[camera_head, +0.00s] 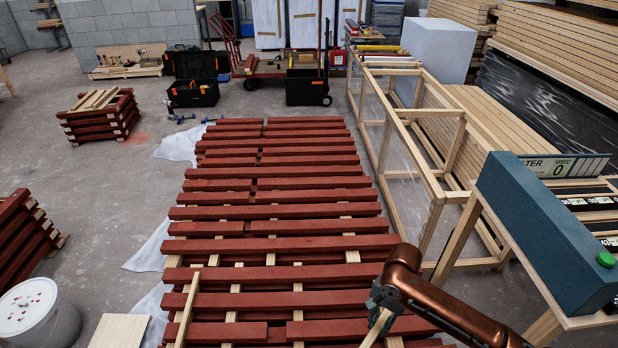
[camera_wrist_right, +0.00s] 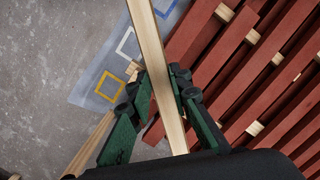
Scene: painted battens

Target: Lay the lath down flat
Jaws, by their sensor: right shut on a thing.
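A pale wooden lath (camera_wrist_right: 149,42) runs between the green fingers of my right gripper (camera_wrist_right: 165,98) in the right wrist view. The fingers are shut on it, one on each side. In the head view my right gripper (camera_head: 380,300) is at the lower right, over the red battens, and a short piece of the held lath (camera_head: 374,330) slants below it. The far end of the lath leaves the wrist frame at the top. I cannot tell whether it touches the battens. My left gripper is not in view.
Red battens (camera_head: 280,245) lie in rows on pale spacers across the middle. Another pale strip (camera_head: 188,308) lies across them at the left. A wooden frame (camera_head: 432,185) and blue bench box (camera_head: 540,235) stand right. A white bucket (camera_head: 38,315) stands at lower left.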

